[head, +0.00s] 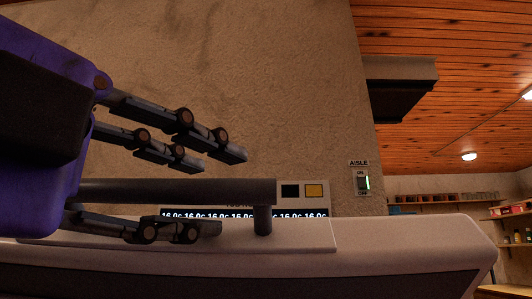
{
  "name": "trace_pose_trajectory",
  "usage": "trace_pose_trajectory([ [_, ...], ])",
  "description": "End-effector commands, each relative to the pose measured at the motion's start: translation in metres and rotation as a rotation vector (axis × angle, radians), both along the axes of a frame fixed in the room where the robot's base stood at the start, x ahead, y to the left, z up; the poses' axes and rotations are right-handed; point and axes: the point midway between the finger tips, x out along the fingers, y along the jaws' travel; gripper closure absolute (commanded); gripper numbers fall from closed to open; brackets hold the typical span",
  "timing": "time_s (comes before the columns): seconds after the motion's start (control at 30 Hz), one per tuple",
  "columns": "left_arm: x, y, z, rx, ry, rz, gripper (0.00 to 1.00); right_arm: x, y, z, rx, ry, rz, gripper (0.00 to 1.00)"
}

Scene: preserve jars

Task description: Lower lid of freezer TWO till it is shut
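A white freezer lid (400,240) spans the lower part of the head view, with a dark band along its front below. A dark bar handle (180,191) stands on it on a short post. My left gripper (228,192), with a purple body, comes in from the left. Its fingers are spread: two above the bar and one below it in the picture. The upper fingers are apart from the bar; whether the lower one touches anything is unclear. How far the lid is open cannot be told. My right gripper is not in view.
A panel (317,192) with temperature readouts and black and yellow squares is partly hidden behind the handle. An aisle switch (362,181) is on the rough wall (270,90). A dark overhang (400,88) juts out at upper right. Shelves (440,205) stand far right.

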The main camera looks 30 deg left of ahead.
Motion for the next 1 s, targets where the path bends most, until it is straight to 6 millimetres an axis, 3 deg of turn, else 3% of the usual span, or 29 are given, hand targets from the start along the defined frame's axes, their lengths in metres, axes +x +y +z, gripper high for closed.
trace_pose_trajectory([
  [0.03, -0.003, -0.003, -0.004, 0.024, -0.01, 0.004, 0.51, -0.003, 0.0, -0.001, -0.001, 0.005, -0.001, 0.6],
  [0.2, -0.003, -0.003, -0.004, 0.024, -0.011, 0.003, 0.3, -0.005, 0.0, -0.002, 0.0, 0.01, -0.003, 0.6],
  [0.57, -0.004, -0.003, -0.003, 0.024, -0.012, 0.003, 0.3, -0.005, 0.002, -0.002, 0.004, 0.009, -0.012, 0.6],
  [1.0, -0.046, 0.001, -0.004, 0.022, -0.016, 0.001, 0.3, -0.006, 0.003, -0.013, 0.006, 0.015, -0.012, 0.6],
])
